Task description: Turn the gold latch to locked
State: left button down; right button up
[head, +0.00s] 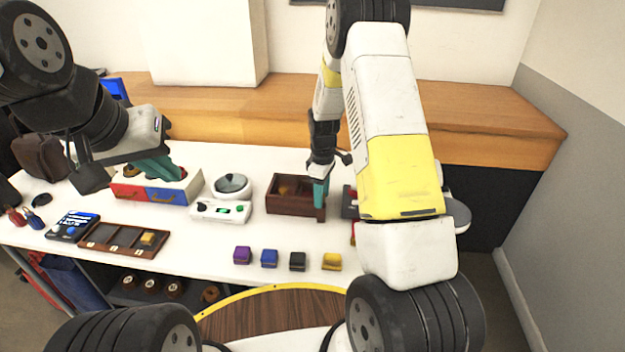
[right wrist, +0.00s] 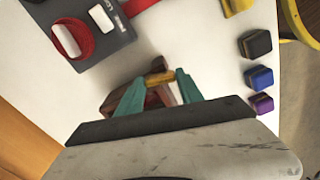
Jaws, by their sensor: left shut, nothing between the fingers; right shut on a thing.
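The gold latch (right wrist: 159,77) shows in the right wrist view between the teal fingertips of my right gripper (right wrist: 158,84), which is shut on it. In the head view my right gripper (head: 321,190) points down at the front right corner of a brown wooden box (head: 287,208). The latch is hidden there behind the fingers. In the wrist view the box is mostly hidden behind the gripper, and I cannot tell the latch's locked or unlocked marks. My left gripper (head: 158,168) is shut and empty above a red and blue drawer unit (head: 165,196).
A white device with a round dish (head: 232,186) stands left of the box. Purple, blue, black and yellow blocks (head: 269,258) line the front of the white table. A dark panel with a red ring (right wrist: 95,30) is close to the right gripper. A compartment tray (head: 112,250) lies left.

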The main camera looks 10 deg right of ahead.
jog(key=m, duration=1.1)
jog(key=shift+w+m, duration=0.1)
jog(key=shift+m, duration=2)
jog(key=o, duration=1.4)
jog(key=shift+r, duration=3.95)
jog(key=shift+r, duration=0.1)
